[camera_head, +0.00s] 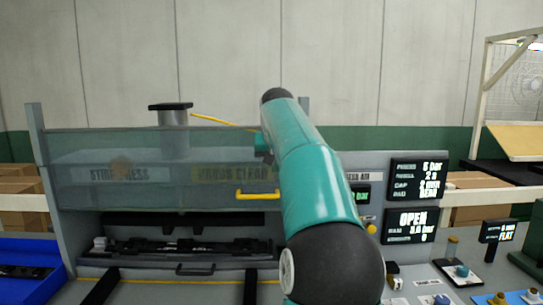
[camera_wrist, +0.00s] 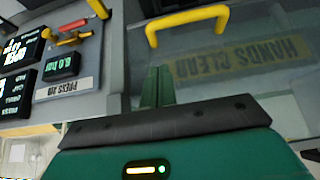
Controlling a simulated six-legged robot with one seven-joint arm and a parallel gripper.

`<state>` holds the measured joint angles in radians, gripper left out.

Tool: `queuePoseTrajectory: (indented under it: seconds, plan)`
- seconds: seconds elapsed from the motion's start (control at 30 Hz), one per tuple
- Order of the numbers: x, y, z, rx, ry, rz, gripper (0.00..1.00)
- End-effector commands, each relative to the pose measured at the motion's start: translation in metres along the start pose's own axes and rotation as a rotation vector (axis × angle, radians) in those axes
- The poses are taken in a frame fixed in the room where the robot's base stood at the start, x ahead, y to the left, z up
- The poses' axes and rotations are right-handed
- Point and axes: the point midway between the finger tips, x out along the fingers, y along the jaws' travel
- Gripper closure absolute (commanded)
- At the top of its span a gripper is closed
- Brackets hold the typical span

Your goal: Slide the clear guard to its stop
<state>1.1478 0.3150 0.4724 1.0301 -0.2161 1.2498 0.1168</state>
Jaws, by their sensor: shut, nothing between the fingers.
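The clear guard (camera_head: 90,180) is a see-through panel across the front of the press, raised, with an open gap below it. Its yellow handle (camera_head: 258,195) is at the lower right of the panel, left of my arm. In the wrist view the handle (camera_wrist: 187,22) stands beyond my fingertips, with the guard (camera_wrist: 285,75) and its "HANDS CLEAR" label behind. My gripper (camera_wrist: 157,72) is shut and empty, its green fingers apart from the handle in the picture. In the head view my arm hides most of the gripper.
A black fixture (camera_head: 180,248) lies in the gap under the guard. Right of the press, a display (camera_head: 410,225) reads "OPEN". A blue tray (camera_head: 30,285) is at the left, and small parts lie on the bench at the right. Red and yellow controls (camera_wrist: 75,32) show in the wrist view.

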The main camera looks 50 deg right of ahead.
Motion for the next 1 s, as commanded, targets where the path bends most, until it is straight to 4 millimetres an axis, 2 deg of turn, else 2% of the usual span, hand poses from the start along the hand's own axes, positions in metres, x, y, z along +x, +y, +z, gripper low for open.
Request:
queuePoseTrajectory:
  seconds: [0.03, 0.13, 0.4, 1.0]
  plan:
    - [0.013, -0.001, 0.001, -0.001, -0.007, -0.002, 1.0]
    - [0.034, -0.003, 0.001, -0.002, -0.008, -0.004, 1.0]
    - [0.055, -0.006, 0.022, -0.003, -0.005, -0.003, 1.0]
    - [0.065, -0.008, 0.029, -0.005, -0.004, -0.004, 1.0]
